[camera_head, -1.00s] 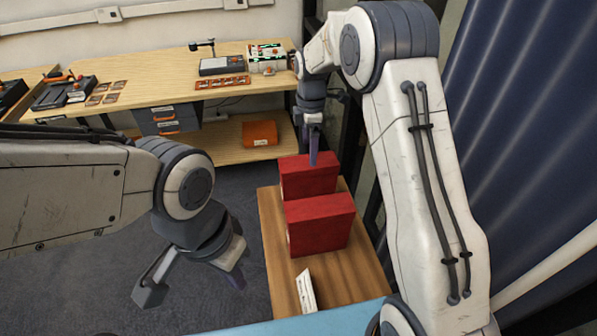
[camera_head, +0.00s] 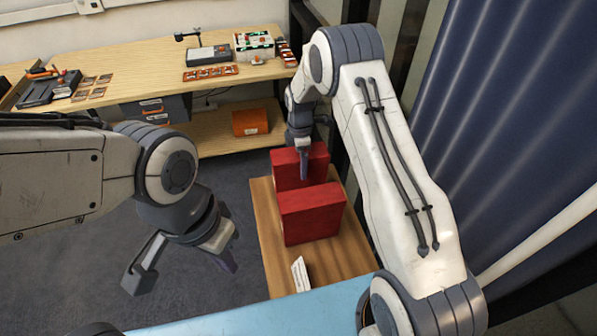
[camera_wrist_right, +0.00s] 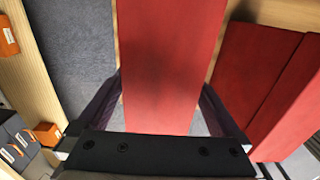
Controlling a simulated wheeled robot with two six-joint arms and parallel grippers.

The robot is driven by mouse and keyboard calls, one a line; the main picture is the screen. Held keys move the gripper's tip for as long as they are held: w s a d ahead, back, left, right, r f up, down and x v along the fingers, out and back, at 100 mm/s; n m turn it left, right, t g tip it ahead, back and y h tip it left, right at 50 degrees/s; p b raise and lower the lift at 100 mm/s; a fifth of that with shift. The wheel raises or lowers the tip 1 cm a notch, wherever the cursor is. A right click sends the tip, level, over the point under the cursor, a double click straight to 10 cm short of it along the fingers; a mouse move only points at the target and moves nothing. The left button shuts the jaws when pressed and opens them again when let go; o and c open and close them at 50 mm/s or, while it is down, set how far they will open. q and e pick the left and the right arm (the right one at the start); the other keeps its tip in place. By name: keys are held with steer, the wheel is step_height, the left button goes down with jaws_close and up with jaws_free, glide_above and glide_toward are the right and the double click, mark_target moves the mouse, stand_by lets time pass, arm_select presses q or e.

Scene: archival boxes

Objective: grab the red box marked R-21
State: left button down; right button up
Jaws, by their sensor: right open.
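Two red boxes stand one behind the other on a wooden surface: the far red box (camera_head: 287,172) and the near red box (camera_head: 312,217). No R-21 marking is readable on either, so I cannot tell which it is. My right gripper (camera_head: 304,172) is at the far box, its visible finger overlapping the box in the head view. In the right wrist view, a red box (camera_wrist_right: 170,60) lies between the open fingers of this gripper (camera_wrist_right: 160,105), with another red box (camera_wrist_right: 265,75) at the right. My left gripper (camera_head: 222,258) hangs over the floor at left; its opening is unclear.
The wooden surface (camera_head: 268,235) has a white card (camera_head: 300,275) near its front. A blue surface (camera_head: 260,322) lies at the bottom. A workbench (camera_head: 130,70) with devices stands behind, with an orange box (camera_head: 250,122) on its lower shelf. A dark blue curtain (camera_head: 510,110) hangs at right.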

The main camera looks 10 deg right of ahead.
steer(key=shift+r, duration=0.1)
jaws_close()
